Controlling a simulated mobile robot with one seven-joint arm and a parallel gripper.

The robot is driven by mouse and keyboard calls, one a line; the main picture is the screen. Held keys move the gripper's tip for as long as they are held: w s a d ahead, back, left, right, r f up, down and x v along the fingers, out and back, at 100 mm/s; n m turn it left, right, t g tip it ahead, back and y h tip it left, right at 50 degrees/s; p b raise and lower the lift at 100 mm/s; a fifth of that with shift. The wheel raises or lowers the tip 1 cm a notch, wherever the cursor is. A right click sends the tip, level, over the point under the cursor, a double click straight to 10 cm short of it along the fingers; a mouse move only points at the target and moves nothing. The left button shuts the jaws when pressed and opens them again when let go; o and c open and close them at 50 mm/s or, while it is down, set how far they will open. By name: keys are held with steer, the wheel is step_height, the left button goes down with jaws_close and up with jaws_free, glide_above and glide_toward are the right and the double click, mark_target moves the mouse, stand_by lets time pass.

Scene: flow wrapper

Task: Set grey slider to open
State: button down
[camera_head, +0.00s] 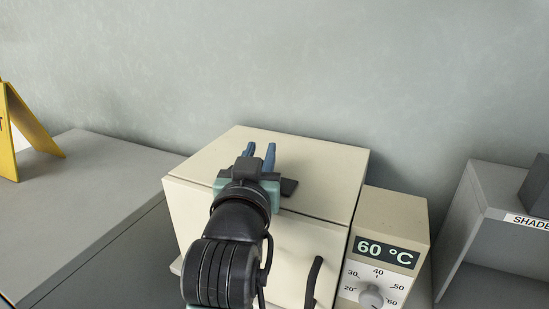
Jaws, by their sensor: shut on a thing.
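My gripper (259,155), with two blue fingers, reaches over the top of a cream box-shaped machine (325,163). The fingers show a narrow gap at their visible ends. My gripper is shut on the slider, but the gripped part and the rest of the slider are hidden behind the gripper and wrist. I cannot tell the slider's position along its travel.
A black handle (313,283) is on the machine's front. A control unit (388,230) on the right reads 60 °C above a dial (371,298). A grey shelf unit (480,215) stands further right. A grey surface (95,185) with a yellow sign (32,128) is at left.

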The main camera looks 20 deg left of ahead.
steer(key=a, duration=0.3)
steer(key=shift+a, duration=0.2)
steer(key=shift+d, duration=0.1)
steer(key=c, duration=1.1)
jaws_free()
steer(key=shift+c, duration=0.2)
steer(key=o, duration=0.5)
steer(key=shift+a, duration=0.2)
steer(key=shift+c, duration=0.2)
steer(key=shift+d, duration=0.2)
steer(key=b+v, duration=0.5)
steer(key=v, duration=0.8)
steer(key=shift+w+r, duration=0.1)
